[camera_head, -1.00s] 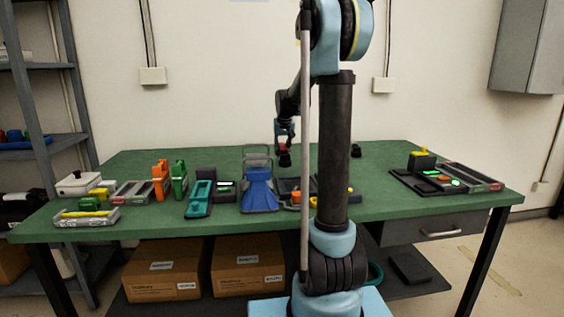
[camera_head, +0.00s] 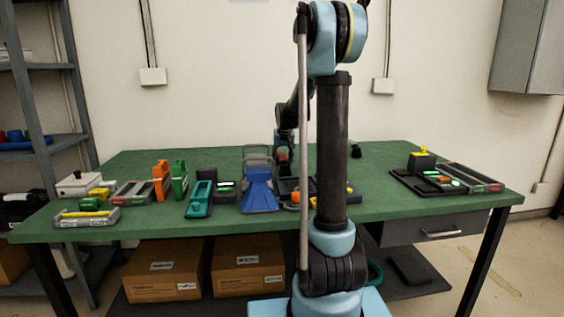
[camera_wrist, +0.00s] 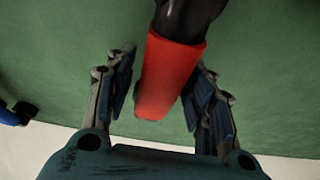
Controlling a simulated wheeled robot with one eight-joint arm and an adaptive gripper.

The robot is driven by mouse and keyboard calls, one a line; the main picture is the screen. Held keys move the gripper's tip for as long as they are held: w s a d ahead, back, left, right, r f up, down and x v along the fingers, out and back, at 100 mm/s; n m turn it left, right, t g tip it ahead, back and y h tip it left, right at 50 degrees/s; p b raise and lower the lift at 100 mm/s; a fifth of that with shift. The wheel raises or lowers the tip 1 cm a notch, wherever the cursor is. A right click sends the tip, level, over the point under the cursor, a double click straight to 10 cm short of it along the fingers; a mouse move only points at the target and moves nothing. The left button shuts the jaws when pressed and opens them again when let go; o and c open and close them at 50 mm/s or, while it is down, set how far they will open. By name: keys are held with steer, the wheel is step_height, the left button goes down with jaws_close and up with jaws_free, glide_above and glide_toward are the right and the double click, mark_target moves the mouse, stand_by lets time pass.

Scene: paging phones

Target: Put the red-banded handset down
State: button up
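The red-banded handset (camera_wrist: 170,75) is in the middle of the wrist view, with a wide red part and a dark end beyond it. It lies between the two fingers of my gripper (camera_wrist: 162,95). The fingers are spread; green shows between the left finger and the red part, and the right finger is very close to it. In the head view the handset (camera_head: 282,157) is small, below my gripper (camera_head: 283,143), over the back middle of the green table (camera_head: 225,160). Whether its lower end touches the table is unclear.
A blue stand (camera_head: 258,190) is in front of the handset. A dark tray (camera_head: 408,181) lies at the right. The back left of the table is clear.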

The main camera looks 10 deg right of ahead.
mark_target(283, 156)
steer(key=shift+r, duration=0.1)
steer(key=v, duration=1.1)
steer(key=shift+s+r, duration=0.15)
steer(key=shift+r, duration=0.05)
steer(key=shift+o, duration=0.5)
steer(key=v, duration=0.5)
steer(key=shift+s+r, duration=0.3)
steer(key=x, duration=1.5)
steer(key=shift+w+f, duration=0.2)
steer(key=shift+w, duration=0.25)
steer(key=shift+w+f, duration=0.25)
steer(key=shift+f, duration=0.4)
steer(key=shift+f, duration=0.25)
jaws_close()
